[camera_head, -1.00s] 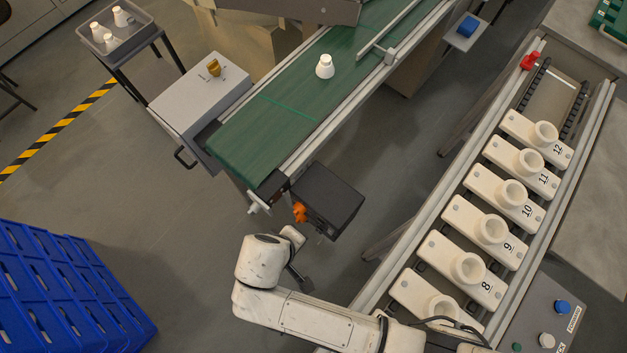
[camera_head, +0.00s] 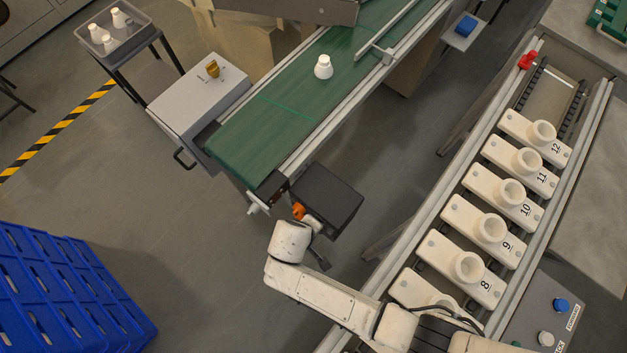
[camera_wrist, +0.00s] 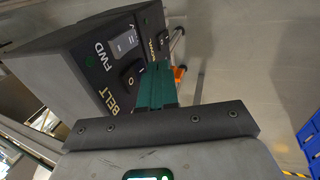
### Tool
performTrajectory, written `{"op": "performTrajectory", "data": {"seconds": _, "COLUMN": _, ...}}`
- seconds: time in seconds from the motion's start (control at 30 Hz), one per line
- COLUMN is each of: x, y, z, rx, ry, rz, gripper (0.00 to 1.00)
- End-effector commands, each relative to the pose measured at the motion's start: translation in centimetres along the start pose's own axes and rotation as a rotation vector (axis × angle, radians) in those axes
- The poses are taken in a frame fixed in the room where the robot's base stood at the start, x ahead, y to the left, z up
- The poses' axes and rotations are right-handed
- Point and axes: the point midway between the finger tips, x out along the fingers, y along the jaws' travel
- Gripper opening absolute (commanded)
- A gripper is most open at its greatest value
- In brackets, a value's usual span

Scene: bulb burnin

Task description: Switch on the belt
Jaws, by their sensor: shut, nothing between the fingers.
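The green belt (camera_head: 265,140) runs up the head view with one white bulb (camera_head: 323,67) on it. A dark control box (camera_head: 328,198) hangs at its near end. In the wrist view, the box (camera_wrist: 75,85) shows a black rocker switch (camera_wrist: 131,77) beside the word BELT, marked O and I. A grey switch (camera_wrist: 124,42) sits by FWD. My gripper (camera_wrist: 157,68) is shut and empty, its green fingers near the box face, close to the BELT switch. I cannot tell whether they touch it. In the head view my wrist is beside the box and the fingertips cannot be made out.
An orange part (camera_head: 299,211) sits by the box's left edge. A rack of numbered white holders (camera_head: 490,228) stands right of my arm. Open floor lies between.

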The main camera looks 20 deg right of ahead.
Motion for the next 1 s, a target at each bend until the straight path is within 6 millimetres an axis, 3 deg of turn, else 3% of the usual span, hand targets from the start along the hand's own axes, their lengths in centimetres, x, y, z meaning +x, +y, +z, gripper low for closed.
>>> {"op": "performTrajectory", "data": {"seconds": 0.67, "x": 1.1, "y": 1.3, "z": 0.0, "rx": 0.001, "ry": -0.002, "rz": 0.012, "gripper": 0.00}}
{"op": "performTrajectory", "data": {"seconds": 1.0, "x": 0.6, "y": 1.4, "z": 0.0, "rx": 0.000, "ry": -0.001, "rz": 0.009, "gripper": 0.00}}
